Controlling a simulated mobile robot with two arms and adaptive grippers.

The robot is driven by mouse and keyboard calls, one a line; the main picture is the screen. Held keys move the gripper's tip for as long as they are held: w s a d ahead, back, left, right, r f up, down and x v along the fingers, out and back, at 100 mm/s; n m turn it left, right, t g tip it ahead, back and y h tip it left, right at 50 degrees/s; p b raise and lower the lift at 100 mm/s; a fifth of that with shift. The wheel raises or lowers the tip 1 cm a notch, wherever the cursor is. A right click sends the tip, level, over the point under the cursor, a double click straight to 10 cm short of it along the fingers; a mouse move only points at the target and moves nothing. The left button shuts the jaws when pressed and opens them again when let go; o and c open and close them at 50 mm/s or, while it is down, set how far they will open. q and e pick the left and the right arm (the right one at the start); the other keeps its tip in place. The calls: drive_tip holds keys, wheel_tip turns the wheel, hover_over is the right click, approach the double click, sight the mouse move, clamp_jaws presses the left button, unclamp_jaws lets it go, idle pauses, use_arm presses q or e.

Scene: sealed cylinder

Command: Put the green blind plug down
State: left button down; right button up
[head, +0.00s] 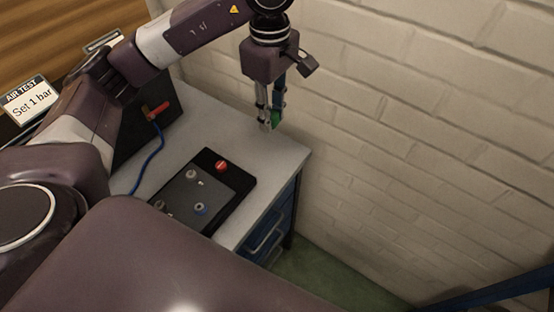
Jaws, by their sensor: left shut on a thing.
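The green blind plug (275,118) is between the fingers of my left gripper (269,122), in the upper middle of the head view. The gripper points down and is shut on the plug, over the far right part of the grey bench top (290,153). The fingers hide part of the plug. I cannot tell whether the plug touches the bench top. My right gripper is not in view.
A black plate (233,180) with a red button (221,166) and several small round fittings lies on the bench. A dark box with a red lever (157,111) and a blue hose (150,165) stands at left. A brick wall (420,130) is at right.

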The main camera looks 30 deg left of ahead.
use_arm(q)
drive_tip(key=p, duration=0.2)
hover_over(273, 171)
wheel_tip(273, 171, down, 12)
drive_tip(key=shift+r, duration=0.1)
wheel_tip(273, 171, down, 5)
drive_tip(key=shift+r+p, duration=0.1)
drive_tip(key=shift+p, duration=0.55)
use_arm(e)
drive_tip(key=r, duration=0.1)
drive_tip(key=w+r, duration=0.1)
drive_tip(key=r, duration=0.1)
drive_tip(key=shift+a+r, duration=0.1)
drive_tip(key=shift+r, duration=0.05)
use_arm(q)
drive_tip(key=shift+f, duration=0.25)
drive_tip(key=shift+f+b, duration=0.55)
drive_tip(key=shift+b, duration=0.35)
drive_tip(key=c, duration=1.7)
unclamp_jaws()
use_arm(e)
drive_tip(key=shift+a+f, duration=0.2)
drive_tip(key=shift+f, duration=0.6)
use_arm(q)
drive_tip(key=shift+r, duration=0.15)
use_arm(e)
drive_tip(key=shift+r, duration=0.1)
